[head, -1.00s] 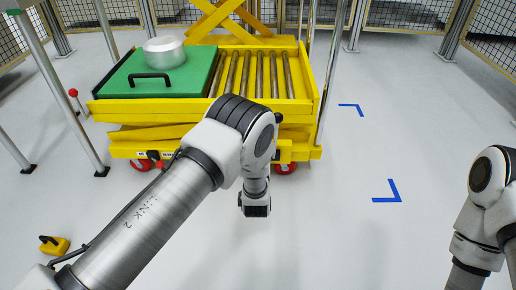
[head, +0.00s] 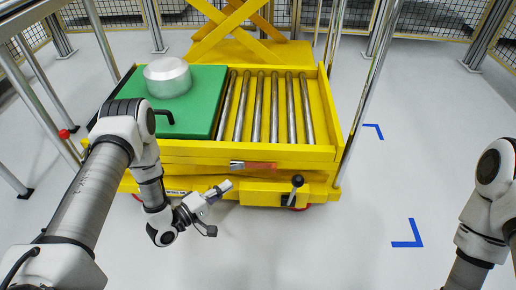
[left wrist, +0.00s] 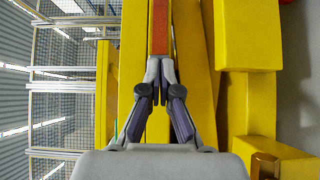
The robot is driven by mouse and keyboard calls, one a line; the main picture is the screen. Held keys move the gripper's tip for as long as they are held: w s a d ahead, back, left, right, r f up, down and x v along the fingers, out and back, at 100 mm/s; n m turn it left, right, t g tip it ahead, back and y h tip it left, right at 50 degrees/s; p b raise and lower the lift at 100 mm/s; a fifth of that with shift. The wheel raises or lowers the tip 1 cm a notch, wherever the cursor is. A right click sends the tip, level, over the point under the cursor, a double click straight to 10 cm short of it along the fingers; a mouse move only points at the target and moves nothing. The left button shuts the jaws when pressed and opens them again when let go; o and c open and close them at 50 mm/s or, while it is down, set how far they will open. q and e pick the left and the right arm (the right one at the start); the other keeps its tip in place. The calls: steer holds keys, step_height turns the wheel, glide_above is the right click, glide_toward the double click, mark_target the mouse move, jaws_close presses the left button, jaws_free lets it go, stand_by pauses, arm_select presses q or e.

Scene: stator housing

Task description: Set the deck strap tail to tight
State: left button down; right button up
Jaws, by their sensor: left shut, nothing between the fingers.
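The deck strap tail (head: 262,167) is a short orange-red band on the yellow front rail of the lift table's deck, with a light metal piece (head: 236,165) at its left end. In the left wrist view, the orange-red band (left wrist: 160,28) runs straight ahead of the fingertips. My left gripper (head: 226,187) is below and left of the strap in the head view, pointing toward the rail. Its fingers, also in the left wrist view (left wrist: 160,66), are together with nothing between them. Contact with the band cannot be told. My right gripper is out of view.
The yellow lift table (head: 300,155) carries rollers (head: 273,105) and a green plate (head: 205,112) with a silver cylinder (head: 167,77) and black handle. A black-knobbed lever (head: 296,183) stands right of my left gripper. Floor is clear at right.

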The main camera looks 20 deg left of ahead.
arm_select(q)
steer(key=b, duration=0.5)
glide_toward(273, 164)
steer(key=w, duration=0.1)
steer(key=w+a+f, duration=0.1)
steer(key=w, duration=0.3)
steer(key=shift+a+f, duration=0.15)
steer(key=shift+f, duration=0.15)
steer(key=d, duration=0.1)
steer(key=d+b, duration=0.1)
steer(key=shift+w+d+b, duration=0.25)
steer(key=shift+d+b, duration=0.05)
steer(key=shift+d, duration=0.1)
steer(key=shift+w+d+r, duration=0.15)
steer(key=shift+d, duration=0.3)
steer(key=shift+r, duration=0.1)
